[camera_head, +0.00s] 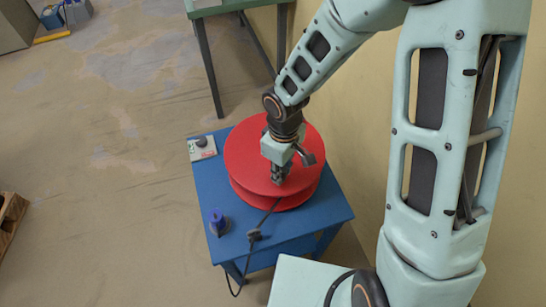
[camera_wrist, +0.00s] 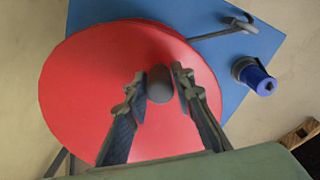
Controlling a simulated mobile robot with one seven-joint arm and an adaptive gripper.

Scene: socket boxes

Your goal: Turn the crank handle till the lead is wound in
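A red reel (camera_head: 240,155) lies flat on a blue table (camera_head: 207,180); it fills the middle of the wrist view (camera_wrist: 85,80). A grey rounded crank handle (camera_wrist: 160,84) stands up from the reel's top near its edge. My gripper (camera_head: 281,178) is over the reel, pointing down. In the wrist view its fingers (camera_wrist: 159,82) are open on either side of the handle, with a narrow gap showing at the left finger. A dark lead (camera_head: 269,212) runs off the reel, through a small guide (camera_head: 254,235), and hangs over the table's front edge (camera_head: 232,285).
A blue upright fitting (camera_head: 217,220) stands at the table's front left corner. A small pale box with a dark knob (camera_head: 201,147) sits at the back left. A green table (camera_head: 225,7) stands behind, and a wall is close on the right. Open floor lies left.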

